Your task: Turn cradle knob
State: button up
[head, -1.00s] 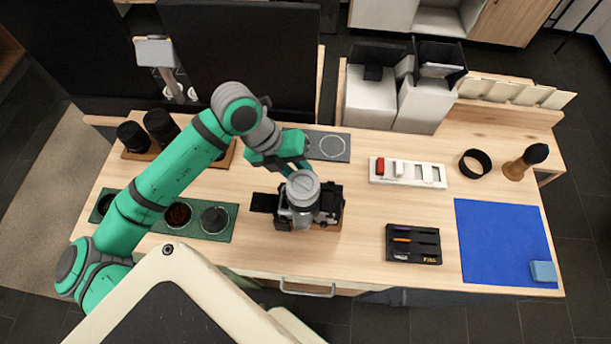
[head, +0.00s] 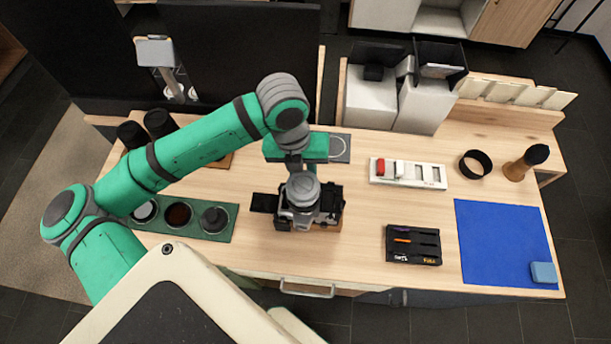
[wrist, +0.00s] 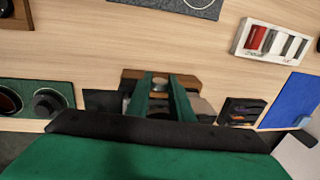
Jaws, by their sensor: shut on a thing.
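The dark cradle (head: 334,222) with a wooden base stands near the front middle of the table, with black and grey equipment on it. In the head view my grey wrist covers much of it. My gripper (wrist: 164,84) is over the cradle, seen in the wrist view with its two green fingers reaching down to it. A small round grey knob (wrist: 160,81) shows between the fingertips, and the jaws are shut on it. The exact contact is small and partly hidden by the fingers. The cradle's wooden edge (wrist: 131,74) also shows in the wrist view.
A green tray of round cups (head: 228,231) lies left of the cradle. A black pen tray (head: 413,257), a blue mat (head: 500,228) and a white slotted block (head: 433,184) lie to the right. Grey bins (head: 424,107) stand behind. Bare tabletop separates these.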

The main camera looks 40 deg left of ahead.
jog(key=shift+w+d+g+y, duration=0.2)
jog(key=shift+g+y, duration=0.5)
jog(key=shift+y, duration=0.5)
jog(key=shift+w+d+g+y, duration=0.15)
jog(key=shift+g+y, duration=0.55)
jog(key=shift+y, duration=0.5)
jog(key=o, duration=0.7)
jog(key=shift+s, duration=0.1)
jog(key=shift+o, duration=0.2)
jog(key=shift+v, duration=2.5)
